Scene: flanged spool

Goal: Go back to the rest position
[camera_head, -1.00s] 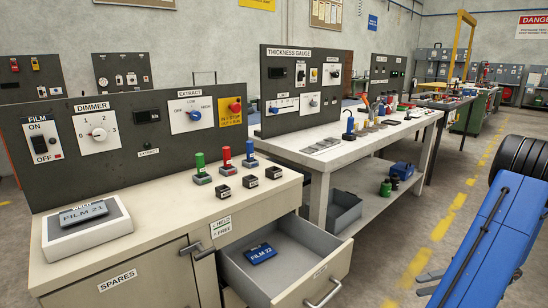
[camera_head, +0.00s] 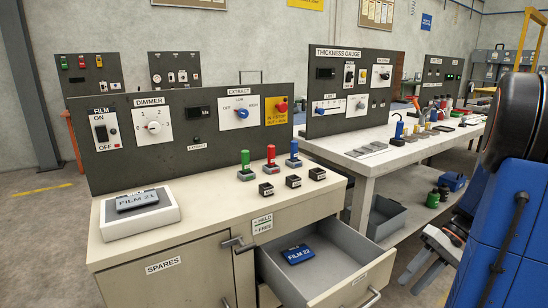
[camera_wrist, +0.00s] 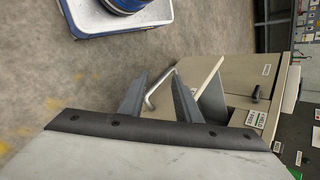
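My gripper (camera_head: 412,283) is at the lower right of the head view, beside the open drawer. In the wrist view its two dark fingers (camera_wrist: 159,80) stand apart with nothing held between them. The drawer's bar handle (camera_wrist: 158,92) shows beyond the fingers. In the head view the handle (camera_head: 374,298) is clear of the fingers. My blue arm fills the right edge there.
The grey drawer (camera_head: 330,283) stands pulled out from the bench (camera_head: 190,240), with a blue FILM 22 block (camera_head: 298,254) inside. A FILM 21 block (camera_head: 137,200) lies on a white pad. A second table (camera_head: 350,172) stands behind. The floor at the left is clear.

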